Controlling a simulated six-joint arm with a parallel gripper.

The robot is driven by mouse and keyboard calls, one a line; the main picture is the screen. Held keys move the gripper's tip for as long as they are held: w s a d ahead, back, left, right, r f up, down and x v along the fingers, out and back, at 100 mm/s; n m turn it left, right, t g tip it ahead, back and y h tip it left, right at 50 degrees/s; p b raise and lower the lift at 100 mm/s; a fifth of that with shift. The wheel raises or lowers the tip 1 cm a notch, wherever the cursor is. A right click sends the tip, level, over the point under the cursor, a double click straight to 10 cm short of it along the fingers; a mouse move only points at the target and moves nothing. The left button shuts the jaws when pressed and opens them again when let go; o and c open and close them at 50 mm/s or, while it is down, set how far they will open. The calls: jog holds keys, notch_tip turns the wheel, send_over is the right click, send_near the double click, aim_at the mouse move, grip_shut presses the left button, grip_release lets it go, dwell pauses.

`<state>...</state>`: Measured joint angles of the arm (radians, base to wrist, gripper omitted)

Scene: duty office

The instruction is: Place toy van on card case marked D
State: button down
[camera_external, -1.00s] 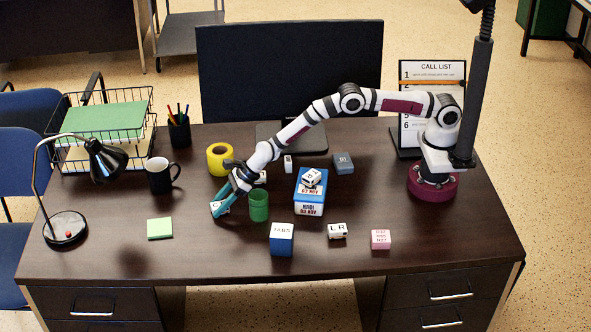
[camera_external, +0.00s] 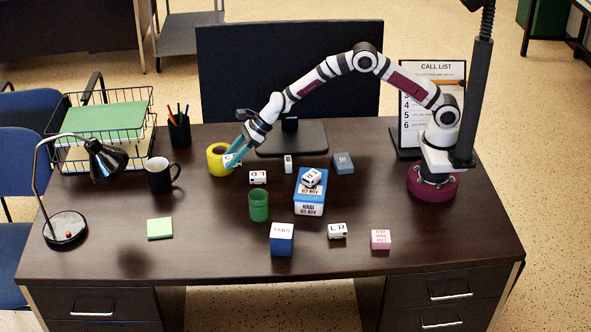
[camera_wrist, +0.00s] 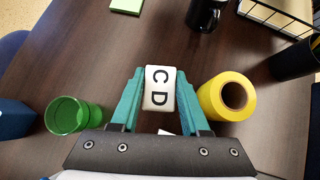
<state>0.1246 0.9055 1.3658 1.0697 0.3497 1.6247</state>
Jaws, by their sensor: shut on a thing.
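In the external view the held block (camera_external: 230,160) is partly hidden by the fingers. A white block that looks marked L D (camera_external: 258,177) lies on the desk right of the gripper. Another, marked L R (camera_external: 337,230), lies near the front. A white lettered block (camera_external: 312,177) sits on a blue and white box (camera_external: 309,196). I cannot make out which thing is the toy van or the card case marked D.
A yellow roll (camera_external: 217,160) and green cup (camera_external: 259,205) stand near the gripper. A black mug (camera_external: 158,176) is left. A blue box (camera_external: 282,240), pink block (camera_external: 381,239) and grey box (camera_external: 343,163) stand elsewhere. The left front desk is mostly clear around a green notepad (camera_external: 160,228).

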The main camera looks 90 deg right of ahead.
jog(key=shift+s+d+r, duration=0.3)
jog(key=shift+d+r, duration=0.05)
jog(key=shift+d, duration=0.2)
jog(key=shift+s+d, duration=0.15)
jog(key=shift+d, duration=0.05)
jog(key=s+d+n+y, duration=0.1)
jog(key=s+d, duration=0.5)
jog(key=s, duration=0.3)
jog(key=r+n+g+y, duration=0.2)
jog(key=n+y, duration=0.1)
jog(key=n, duration=0.2)
send_over(345, 166)
notch_tip(345, 166, down, 10)
jog(key=shift+a+r, duration=0.1)
